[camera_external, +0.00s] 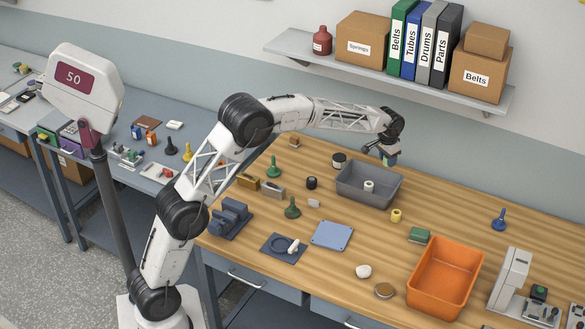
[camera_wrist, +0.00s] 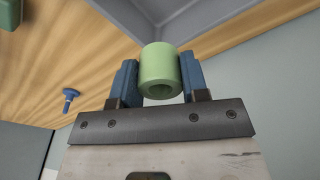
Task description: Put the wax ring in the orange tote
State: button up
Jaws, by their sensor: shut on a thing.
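My gripper (camera_external: 388,157) is shut on a pale green hollow cylinder (camera_wrist: 159,64), held between the two blue fingers in the wrist view. In the external view my gripper is raised above the far side of the grey tray (camera_external: 352,192), and the held piece shows only as a small greenish patch. I cannot tell for certain that it is the wax ring. The orange tote (camera_external: 425,298) stands at the front right of the wooden table and looks empty. A white bobbin (camera_external: 369,186) stands in the grey tray, and a yellow one (camera_external: 396,215) on the table beside it.
A green block (camera_external: 419,235) lies just behind the tote. A white machine (camera_external: 510,280) stands to its right. A round tin (camera_external: 384,290) and a white lump (camera_external: 364,271) lie to its left. A blue plunger (camera_external: 499,219) stands farther back. A loaded shelf (camera_external: 400,80) hangs above.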

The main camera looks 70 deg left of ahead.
jog(key=w+d+m, duration=0.1)
jog(key=w+d, duration=0.1)
jog(key=d, duration=0.7)
jog(key=w+d+m, duration=0.1)
jog(key=w+d, duration=0.1)
jog(key=d, duration=0.6)
jog(key=m+h, duration=0.1)
jog(key=m, duration=0.5)
send_over(448, 297)
jog(key=shift+s+f, duration=0.15)
jog(key=shift+f, duration=1.1)
jog(key=shift+s+f, duration=0.1)
jog(key=shift+f, duration=1.15)
jog(key=shift+f, duration=0.15)
jog(key=shift+f, duration=2.95)
jog(key=shift+f, duration=1.9)
